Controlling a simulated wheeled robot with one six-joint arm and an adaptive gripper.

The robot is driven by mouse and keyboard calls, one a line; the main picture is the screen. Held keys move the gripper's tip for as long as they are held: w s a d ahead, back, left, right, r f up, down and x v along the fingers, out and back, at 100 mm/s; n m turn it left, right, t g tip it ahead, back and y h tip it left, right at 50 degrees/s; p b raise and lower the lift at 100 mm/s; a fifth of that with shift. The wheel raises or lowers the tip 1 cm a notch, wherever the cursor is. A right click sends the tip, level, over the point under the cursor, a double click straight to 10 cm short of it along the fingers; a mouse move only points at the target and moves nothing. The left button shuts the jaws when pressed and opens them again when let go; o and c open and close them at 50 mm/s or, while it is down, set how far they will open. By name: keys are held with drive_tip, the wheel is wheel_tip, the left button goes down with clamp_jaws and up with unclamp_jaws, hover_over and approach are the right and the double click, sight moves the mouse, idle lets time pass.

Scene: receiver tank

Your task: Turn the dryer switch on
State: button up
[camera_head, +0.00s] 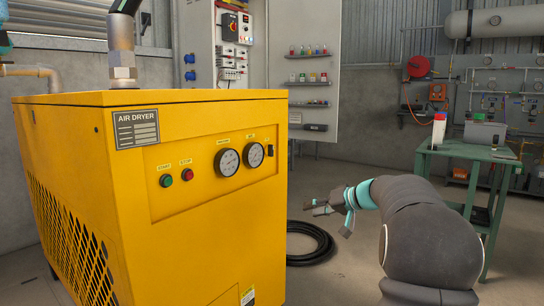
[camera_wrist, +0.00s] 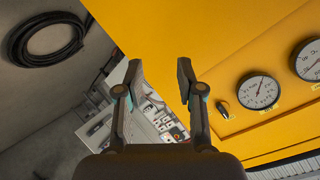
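The yellow air dryer (camera_head: 205,245) stands at the left in the head view. In the wrist view the switch (camera_wrist: 223,109) is small and dark, right of my fingers, near a gauge (camera_wrist: 257,91). Whether it is on or off is too small to tell. My gripper (camera_wrist: 159,73) is open with nothing between its fingers. In the head view it is right of the dryer and lower than the switch, apart from it.
A green start button (camera_head: 166,181) and a red stop button (camera_head: 188,175) sit left of the gauges. A coiled black hose (camera_head: 310,245) lies on the floor. A green table (camera_head: 470,152) stands at the right. A white electrical cabinet (camera_head: 308,105) is behind the dryer.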

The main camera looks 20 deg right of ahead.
drive_tip(key=w+r+n+t+y, duration=0.2)
drive_tip(key=w+r+n+t, duration=0.15)
drive_tip(key=r, duration=0.55)
drive_tip(key=n+y, duration=0.1)
drive_tip(key=n, duration=0.5)
approach(273, 150)
drive_tip(key=shift+m+t, duration=0.25)
drive_tip(key=shift+t, duration=0.1)
drive_tip(key=p+x, duration=0.1)
drive_tip(key=x, duration=0.3)
drive_tip(key=p+x, duration=0.1)
drive_tip(key=x, duration=0.4)
drive_tip(key=shift+w+a+f, duration=0.2)
drive_tip(key=shift+a, duration=0.05)
clamp_jaws()
